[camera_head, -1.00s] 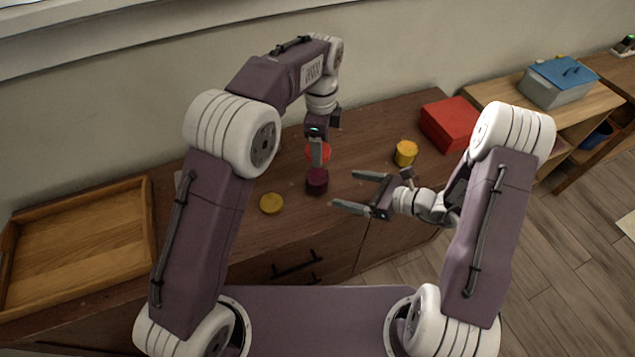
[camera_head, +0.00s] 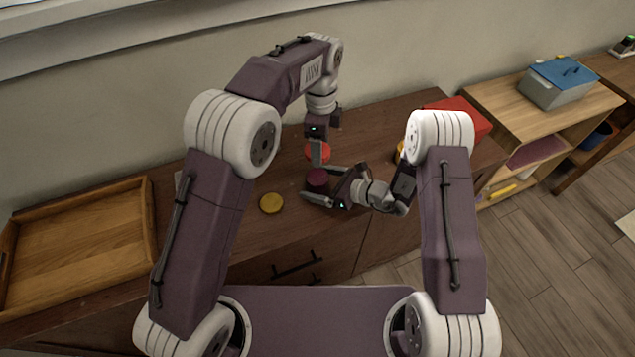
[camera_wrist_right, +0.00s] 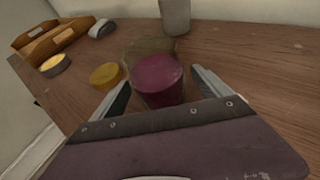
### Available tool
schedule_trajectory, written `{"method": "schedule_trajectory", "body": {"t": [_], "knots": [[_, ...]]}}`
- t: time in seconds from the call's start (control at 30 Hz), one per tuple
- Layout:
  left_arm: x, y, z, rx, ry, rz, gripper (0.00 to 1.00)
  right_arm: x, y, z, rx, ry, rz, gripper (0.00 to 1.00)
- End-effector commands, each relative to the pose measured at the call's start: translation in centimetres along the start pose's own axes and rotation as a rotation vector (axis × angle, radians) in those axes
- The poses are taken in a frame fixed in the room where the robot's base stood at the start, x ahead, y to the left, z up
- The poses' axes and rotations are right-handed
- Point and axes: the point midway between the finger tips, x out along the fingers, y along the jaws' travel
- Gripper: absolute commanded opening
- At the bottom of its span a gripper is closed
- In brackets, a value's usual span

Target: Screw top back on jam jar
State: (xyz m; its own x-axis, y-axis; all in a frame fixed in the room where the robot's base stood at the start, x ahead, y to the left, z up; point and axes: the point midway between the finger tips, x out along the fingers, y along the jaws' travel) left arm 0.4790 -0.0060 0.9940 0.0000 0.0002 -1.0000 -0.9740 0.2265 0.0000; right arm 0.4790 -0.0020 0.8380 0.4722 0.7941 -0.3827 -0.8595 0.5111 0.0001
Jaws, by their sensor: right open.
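The jam jar (camera_head: 317,177), with dark purple contents, stands upright on the brown wooden counter. In the right wrist view the jar (camera_wrist_right: 158,82) looks like clear glass with no lid on it. My right gripper (camera_head: 315,182) is open, with one finger on each side of the jar; I cannot tell whether they touch it. A round yellow lid (camera_head: 271,203) lies flat on the counter to the left of the jar; it also shows in the right wrist view (camera_wrist_right: 105,75). My left gripper (camera_head: 318,152) points down just behind the jar, its fingers seen edge-on.
A red round thing (camera_head: 325,153) lies behind my left gripper. A wooden tray (camera_head: 80,240) is at the left. A red box (camera_head: 465,115) and a mostly hidden yellow thing (camera_head: 400,152) are at the right. A small yellow-topped round container (camera_wrist_right: 54,65) shows in the wrist view.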

Motion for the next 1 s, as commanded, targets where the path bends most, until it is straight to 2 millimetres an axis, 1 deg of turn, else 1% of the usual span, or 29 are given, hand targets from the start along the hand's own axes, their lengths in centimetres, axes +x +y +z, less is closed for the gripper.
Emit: {"method": "schedule_trajectory", "body": {"t": [0.03,0.07,0.1,0.17,0.2,0.27,0.3,0.37,0.47,0.7,0.8,1.0], "knots": [[0.0,0.0,0.0,0.0,0.0,0.0,0.24,0.0,0.0,0.0,0.0,0.0,0.0,0.87],[0.0,0.0,0.0,0.0,0.0,0.0,0.24,0.0,0.0,0.0,0.0,0.0,0.0,0.82],[0.0,0.0,0.0,0.0,0.0,0.0,0.24,0.0,0.0,0.0,0.0,0.0,0.0,0.71],[0.0,0.0,0.0,0.0,0.0,0.0,0.24,0.0,0.0,0.0,0.0,0.0,0.0,0.54],[0.0,0.0,0.0,0.0,0.0,0.0,0.24,0.0,0.0,0.0,0.0,0.0,0.0,0.43],[0.0,0.0,0.0,0.0,0.0,0.0,0.24,0.0,0.0,0.0,0.0,0.0,0.0,0.26],[0.0,0.0,0.0,0.0,0.0,0.0,0.24,0.0,0.0,0.0,0.0,0.0,0.0,0.15],[0.0,0.0,0.0,0.0,0.0,0.0,0.24,0.0,0.0,0.0,0.0,0.0,0.0,0.0],[0.1,0.0,0.0,0.0,0.0,0.001,0.24,0.0,0.0,0.0,0.0,0.0,0.0,0.0],[3.6,0.1,0.0,0.0,0.0,0.004,0.24,0.0,0.0,0.0,0.0,0.0,0.0,0.0],[4.7,0.1,0.0,0.0,0.0,0.002,0.24,-0.1,0.0,0.0,0.0,0.0,0.0,0.0],[5.0,0.0,0.0,0.0,0.001,0.0,0.24,-0.1,0.0,0.0,0.0,0.0,-0.001,0.0]]}}
